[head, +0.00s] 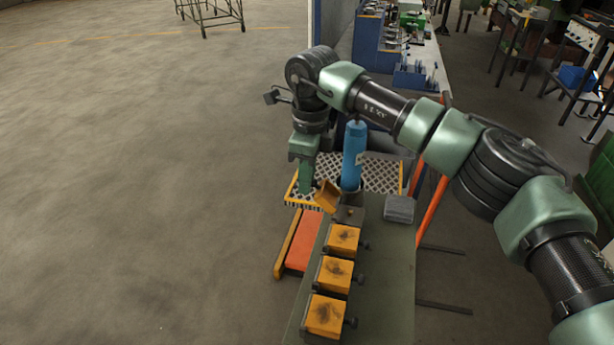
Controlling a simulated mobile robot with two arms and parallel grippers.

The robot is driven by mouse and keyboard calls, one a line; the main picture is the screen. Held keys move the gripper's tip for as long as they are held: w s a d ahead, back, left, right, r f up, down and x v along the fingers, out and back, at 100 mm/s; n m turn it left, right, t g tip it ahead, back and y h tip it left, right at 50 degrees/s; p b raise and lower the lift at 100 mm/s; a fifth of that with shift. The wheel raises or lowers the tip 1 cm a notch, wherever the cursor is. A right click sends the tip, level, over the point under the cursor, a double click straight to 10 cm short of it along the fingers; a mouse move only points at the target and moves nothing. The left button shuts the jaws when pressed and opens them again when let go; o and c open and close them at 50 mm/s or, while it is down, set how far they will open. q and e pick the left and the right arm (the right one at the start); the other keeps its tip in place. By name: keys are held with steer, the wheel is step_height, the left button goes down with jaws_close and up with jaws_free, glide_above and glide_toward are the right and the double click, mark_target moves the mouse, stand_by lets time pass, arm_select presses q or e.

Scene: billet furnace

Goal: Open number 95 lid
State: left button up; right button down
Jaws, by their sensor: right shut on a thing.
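A row of orange lids lies along a grey-green bench (385,290). Three of them are closed: the near lid (325,315), the middle lid (335,275) and the upper lid (343,239). The farthest lid (328,196) stands tilted up, with a dark box (348,214) beside it. My right gripper (308,188) points down at this tilted lid and is shut on it, at its left side. Finger contact is small and partly hidden. No number is legible on any lid. My left gripper is out of view.
A blue cylinder (353,155) stands just behind the tilted lid, close to my right arm. A grey block (399,209) lies at the bench's far right. An orange-red step (302,242) is left of the bench. Open floor (130,190) fills the left.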

steer(key=shift+s+f, duration=0.1)
steer(key=shift+f, duration=0.05)
steer(key=c, duration=1.5)
jaws_free()
steer(key=shift+o, duration=0.2)
step_height(320, 180, up, 8)
steer(key=b, duration=0.1)
steer(key=shift+d+b, duration=0.15)
steer(key=shift+b, duration=0.2)
steer(key=shift+f, duration=0.1)
